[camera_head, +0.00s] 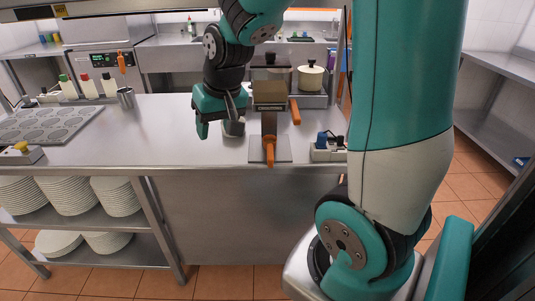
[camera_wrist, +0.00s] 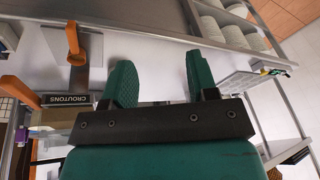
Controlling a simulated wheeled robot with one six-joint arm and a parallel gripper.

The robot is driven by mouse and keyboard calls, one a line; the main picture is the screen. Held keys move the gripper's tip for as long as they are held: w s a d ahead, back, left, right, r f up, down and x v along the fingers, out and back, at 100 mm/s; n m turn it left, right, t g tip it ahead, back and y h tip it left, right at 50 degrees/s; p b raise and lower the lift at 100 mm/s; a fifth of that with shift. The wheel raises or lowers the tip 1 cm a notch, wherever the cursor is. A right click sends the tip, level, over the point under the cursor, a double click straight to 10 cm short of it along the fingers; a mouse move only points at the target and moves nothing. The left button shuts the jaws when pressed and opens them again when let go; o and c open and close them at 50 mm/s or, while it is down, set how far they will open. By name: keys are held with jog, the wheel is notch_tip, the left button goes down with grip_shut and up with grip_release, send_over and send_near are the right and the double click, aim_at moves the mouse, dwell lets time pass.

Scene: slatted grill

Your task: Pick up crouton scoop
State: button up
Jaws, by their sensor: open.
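My gripper (camera_head: 220,122) is open above the steel counter. In the wrist view the two teal fingers (camera_wrist: 160,80) stand apart with nothing between them. A dark CROUTONS label (camera_wrist: 67,99) shows left of the fingers. Two orange handles are near it: one (camera_wrist: 72,38) rises from a flat metal piece, and another (camera_wrist: 20,92) lies farther left. I cannot tell which handle is the crouton scoop's. The scoop's bowl is not clearly visible.
The counter (camera_head: 170,135) is clear left of my gripper. A muffin tray (camera_head: 48,124), squeeze bottles (camera_head: 88,86) and a metal cup (camera_head: 126,97) stand at the left. A small caddy (camera_head: 328,149) sits at the right front edge. Plates (camera_head: 65,194) are stacked below.

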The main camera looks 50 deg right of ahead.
jog(key=d+f+m+h+b, duration=0.1)
jog(key=d+f+m+h, duration=0.15)
jog(key=d, duration=0.75)
jog(key=d+f+m+h, duration=0.1)
jog(key=d+f+m, duration=0.25)
jog(key=d, duration=0.55)
jog(key=p, duration=0.2)
send_over(270, 150)
jog(key=s+a, duration=0.1)
jog(key=shift+g, duration=0.3)
notch_tip(270, 150, down, 10)
jog(key=shift+s+r, duration=0.1)
jog(key=shift+s, duration=0.05)
jog(key=shift+p+x, duration=1.05)
jog(key=shift+x, duration=2)
jog(key=shift+a, duration=0.15)
grip_shut()
